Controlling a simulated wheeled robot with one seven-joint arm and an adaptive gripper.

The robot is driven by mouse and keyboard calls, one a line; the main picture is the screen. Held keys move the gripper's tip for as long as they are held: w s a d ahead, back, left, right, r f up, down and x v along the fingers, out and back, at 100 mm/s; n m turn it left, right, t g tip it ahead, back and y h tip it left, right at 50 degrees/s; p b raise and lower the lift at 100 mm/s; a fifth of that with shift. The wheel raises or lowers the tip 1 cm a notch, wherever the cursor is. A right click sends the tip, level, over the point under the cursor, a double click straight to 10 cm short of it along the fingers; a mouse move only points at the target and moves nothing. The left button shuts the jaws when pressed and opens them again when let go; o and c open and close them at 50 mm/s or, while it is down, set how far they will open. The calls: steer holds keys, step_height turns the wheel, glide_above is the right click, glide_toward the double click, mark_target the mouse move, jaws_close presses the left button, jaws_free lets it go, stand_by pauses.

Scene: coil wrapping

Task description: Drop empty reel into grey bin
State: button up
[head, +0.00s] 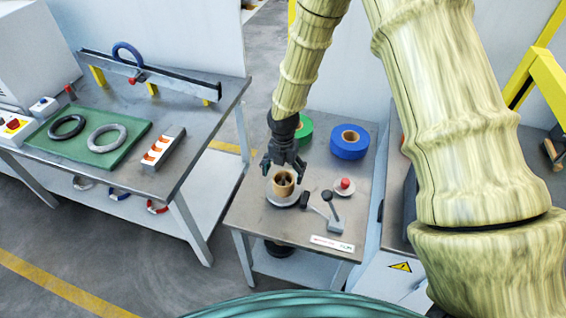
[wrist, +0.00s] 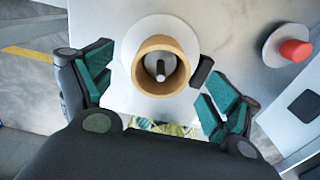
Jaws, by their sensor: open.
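The empty reel, a brown cardboard core (head: 283,184), stands upright on a round pale plate on the small metal table. In the wrist view the core (wrist: 142,74) shows end-on, with a grey spindle (wrist: 160,72) inside its hole. My gripper (head: 284,165) is just above the reel, pointing down. In the wrist view its teal-padded fingers (wrist: 155,88) are spread wide on the left and lower right of the core, apart from it, and hold nothing. I cannot make out the grey bin for certain; a dark grey form (head: 410,192) is partly hidden by my arm.
A blue tape roll (head: 349,141) and a green roll (head: 304,127) lie behind on the small table. A red button (head: 345,184) and a lever device (head: 333,215) stand right of the reel. The left bench (head: 180,110) carries coils on a green mat.

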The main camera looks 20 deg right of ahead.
mark_target(284, 181)
steer(key=shift+s+f+p, duration=0.2)
steer(key=shift+f, duration=0.35)
steer(key=shift+s+f+p, duration=0.15)
steer(key=shift+s+f, duration=0.05)
steer(key=shift+f, duration=1.2)
steer(key=shift+w, duration=0.1)
steer(key=c, duration=1.2)
steer(key=shift+r, duration=0.1)
